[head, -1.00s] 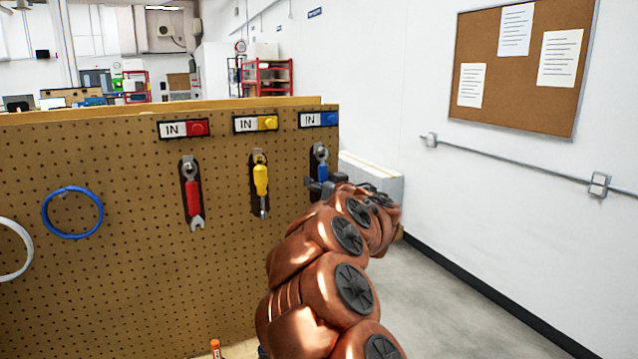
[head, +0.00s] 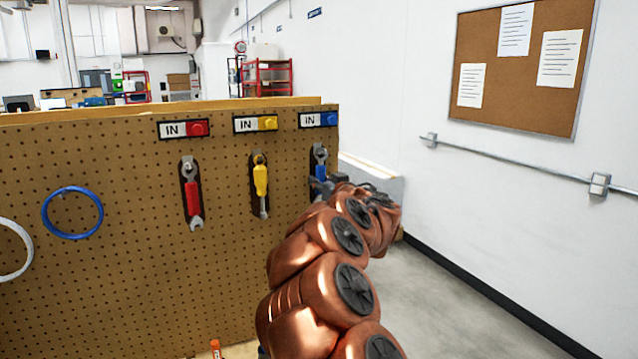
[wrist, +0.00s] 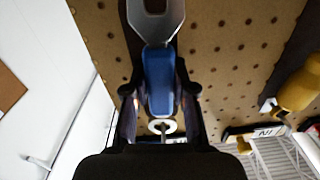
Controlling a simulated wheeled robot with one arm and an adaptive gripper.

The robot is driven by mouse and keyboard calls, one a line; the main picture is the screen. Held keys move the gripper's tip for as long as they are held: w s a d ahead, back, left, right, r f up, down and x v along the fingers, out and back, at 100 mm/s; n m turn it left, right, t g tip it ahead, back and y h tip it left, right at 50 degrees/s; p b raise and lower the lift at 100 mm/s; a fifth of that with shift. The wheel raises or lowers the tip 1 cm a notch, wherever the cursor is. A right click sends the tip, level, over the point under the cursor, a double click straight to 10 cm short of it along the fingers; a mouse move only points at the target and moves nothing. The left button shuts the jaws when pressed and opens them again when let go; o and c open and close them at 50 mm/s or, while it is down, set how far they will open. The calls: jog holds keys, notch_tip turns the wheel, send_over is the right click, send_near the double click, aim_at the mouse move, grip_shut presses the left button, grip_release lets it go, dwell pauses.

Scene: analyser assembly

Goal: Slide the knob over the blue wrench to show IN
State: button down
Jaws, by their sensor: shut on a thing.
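The blue wrench (head: 321,170) hangs in its dark outline at the right end of the pegboard. The label over it shows IN, with a blue knob (head: 328,119) at its right end. My gripper (head: 320,188) is at the wrench's handle, below the knob and apart from it. In the wrist view the blue handle (wrist: 158,72) lies between the two fingers of my gripper (wrist: 159,95), which is shut on it. The wrench's lower end is hidden by my gripper in the head view.
The pegboard (head: 130,270) also holds a red wrench (head: 193,198) and a yellow-handled tool (head: 261,180), each under an IN label. A blue ring (head: 72,236) hangs at the left. A wall with a corkboard (head: 525,65) stands to the right, with open floor before it.

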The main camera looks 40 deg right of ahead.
jog(key=c, duration=0.9)
grip_release()
jog(key=shift+o, duration=0.2)
jog(key=shift+s, duration=0.2)
jog(key=p+v, duration=0.2)
jog(key=v, duration=0.6)
jog(key=shift+s+p, duration=0.2)
jog(key=shift+p, duration=0.2)
dwell(1.0)
jog(key=shift+s+a, duration=0.1)
jog(key=shift+a, duration=0.1)
dwell(0.3)
